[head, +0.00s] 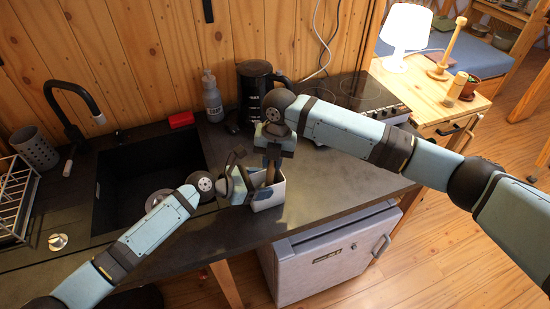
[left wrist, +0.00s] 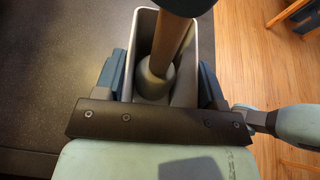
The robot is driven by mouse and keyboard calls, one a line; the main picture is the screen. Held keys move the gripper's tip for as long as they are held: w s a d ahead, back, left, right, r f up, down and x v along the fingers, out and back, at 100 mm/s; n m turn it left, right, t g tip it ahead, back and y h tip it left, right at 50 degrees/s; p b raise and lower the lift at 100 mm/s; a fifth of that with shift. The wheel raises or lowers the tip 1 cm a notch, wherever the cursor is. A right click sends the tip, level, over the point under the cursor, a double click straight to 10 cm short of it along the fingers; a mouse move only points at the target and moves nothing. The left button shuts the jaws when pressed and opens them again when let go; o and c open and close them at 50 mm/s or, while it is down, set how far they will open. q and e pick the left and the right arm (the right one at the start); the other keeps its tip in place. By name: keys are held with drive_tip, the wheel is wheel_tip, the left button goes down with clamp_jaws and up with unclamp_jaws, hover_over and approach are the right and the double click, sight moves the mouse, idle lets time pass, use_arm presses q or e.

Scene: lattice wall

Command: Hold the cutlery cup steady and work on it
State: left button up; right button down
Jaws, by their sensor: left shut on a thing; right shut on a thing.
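The cutlery cup (head: 268,198) is a pale, open-topped rectangular cup near the front edge of the dark counter. In the left wrist view, the cup (left wrist: 190,30) stands between the two fingers of my left gripper (left wrist: 160,88), which is shut on its walls. My left gripper (head: 243,184) reaches it from the left in the head view. My right gripper (head: 271,160) is above the cup, pointing down, shut on a brown-handled utensil (left wrist: 168,48). The utensil's rounded grey lower end is inside the cup. The grip on the handle is mostly hidden.
A dark sink (head: 125,180) lies left of the cup. A soap bottle (head: 212,97), black kettle (head: 252,85) and hob (head: 350,90) stand behind. A dish rack (head: 18,195) and perforated holder (head: 35,148) are far left. Some bare counter (head: 330,185) lies to the right.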

drive_tip(key=shift+a, duration=0.1)
wheel_tip(320, 180, up, 17)
drive_tip(key=d, duration=0.1)
drive_tip(key=shift+w+d+f, duration=0.2)
idle(1.8)
idle(0.7)
use_arm(q)
drive_tip(key=o, duration=1.1)
drive_tip(key=shift+a+r, duration=0.15)
use_arm(e)
drive_tip(key=shift+r, duration=0.15)
